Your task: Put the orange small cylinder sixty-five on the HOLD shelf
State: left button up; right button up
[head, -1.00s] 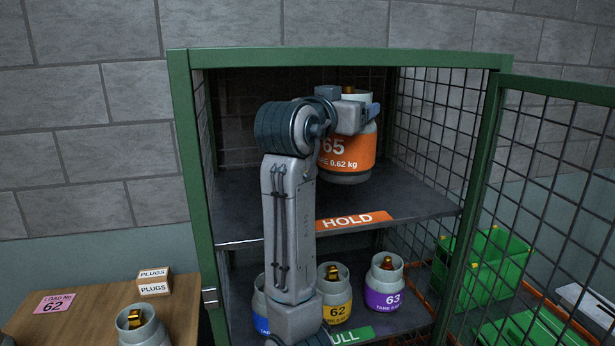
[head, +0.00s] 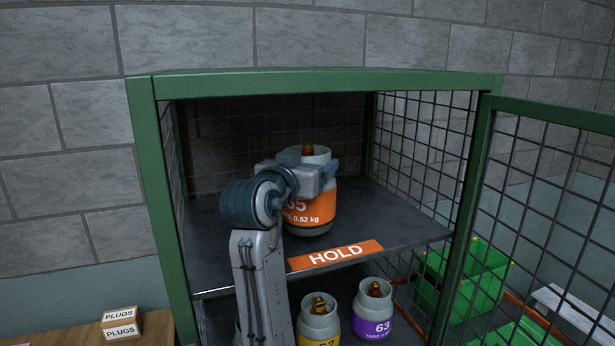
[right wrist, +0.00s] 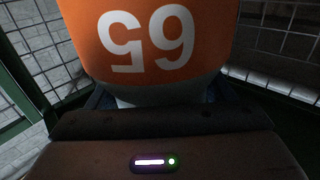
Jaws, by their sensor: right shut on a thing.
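The orange small cylinder sixty-five (head: 317,207), grey with an orange band, stands upright inside the upper bay of the green cage, over the HOLD shelf (head: 400,222). Its base is on or very close to the shelf surface; I cannot tell whether it touches. My right gripper (head: 311,172) is shut on its upper part, and the arm covers the band's left edge. In the right wrist view the orange band (right wrist: 150,40) fills the top, with its number upside down. The orange HOLD label (head: 336,256) is on the shelf's front edge. My left gripper is not in view.
The cage's mesh door (head: 550,200) stands open at the right. On the lower shelf are a purple cylinder 63 (head: 373,312) and a yellow one (head: 318,322). A PLUGS box (head: 121,323) is on the wooden table at left. The HOLD shelf is otherwise clear.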

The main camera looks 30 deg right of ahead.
aim_at(303, 217)
notch_tip(303, 217, down, 3)
jog(key=shift+s+f, duration=0.1)
jog(key=o, duration=1.9)
pick_arm(q)
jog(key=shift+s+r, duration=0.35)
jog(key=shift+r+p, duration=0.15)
jog(key=shift+p, duration=0.2)
pick_arm(e)
jog(key=shift+r, duration=0.2)
jog(key=shift+f, duration=0.1)
